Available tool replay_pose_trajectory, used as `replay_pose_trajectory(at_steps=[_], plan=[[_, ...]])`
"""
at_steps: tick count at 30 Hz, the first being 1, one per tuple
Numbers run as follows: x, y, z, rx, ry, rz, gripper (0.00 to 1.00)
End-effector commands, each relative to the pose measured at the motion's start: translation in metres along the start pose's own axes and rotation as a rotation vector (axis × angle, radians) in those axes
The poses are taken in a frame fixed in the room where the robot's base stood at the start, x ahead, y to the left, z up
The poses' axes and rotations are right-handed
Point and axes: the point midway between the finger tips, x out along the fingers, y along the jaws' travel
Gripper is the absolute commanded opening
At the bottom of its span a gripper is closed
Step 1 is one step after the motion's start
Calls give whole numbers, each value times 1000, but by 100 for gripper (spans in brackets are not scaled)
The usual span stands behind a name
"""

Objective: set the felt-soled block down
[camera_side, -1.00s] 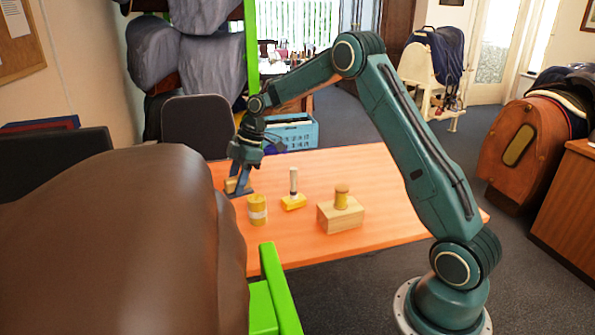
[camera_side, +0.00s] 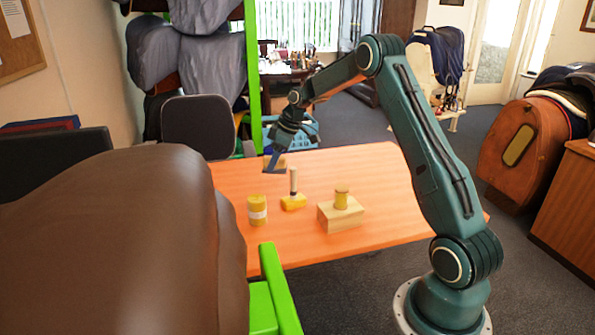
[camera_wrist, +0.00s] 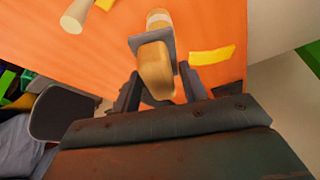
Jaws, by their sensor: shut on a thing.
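The felt-soled block (camera_wrist: 156,72) is a tan, rounded wooden piece with a flat grey sole (camera_wrist: 151,40) on its far side in the wrist view. My gripper (camera_wrist: 160,88) is shut on it, one dark finger on either side. In the side view, my gripper (camera_side: 275,165) holds the block (camera_side: 281,160) over the far left part of the orange table (camera_side: 385,205). The block seems clear of the table, though the gap is hard to judge. A flat yellow patch (camera_wrist: 212,55) lies on the table to the right of the block in the wrist view.
A yellow jar with a pale band (camera_side: 257,210), an upright-handled brush (camera_side: 293,201) and a wooden box (camera_side: 341,216) with a small yellow-brown cylinder (camera_side: 341,199) on top stand on the table. A large brown saddle shape (camera_side: 110,240) fills the left foreground. The table's right side is clear.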

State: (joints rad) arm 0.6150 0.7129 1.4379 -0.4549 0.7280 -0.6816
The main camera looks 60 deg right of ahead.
Motion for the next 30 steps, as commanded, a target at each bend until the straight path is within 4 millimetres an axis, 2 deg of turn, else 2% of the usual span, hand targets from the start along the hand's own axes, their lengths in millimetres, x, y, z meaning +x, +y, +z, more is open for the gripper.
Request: replay_pose_trajectory(at_steps=[1, 6, 15, 21, 24, 30], plan=[[-5, 17, 13, 67, 1, 29, 20], [-22, 64, 54, 293, 1, 122, 20], [-59, 134, 138, 681, 1, 284, 20], [-85, 168, 195, 912, 1, 379, 20], [-95, 178, 217, 999, 1, 415, 20], [-106, 188, 242, 1096, 0, 454, 20]])
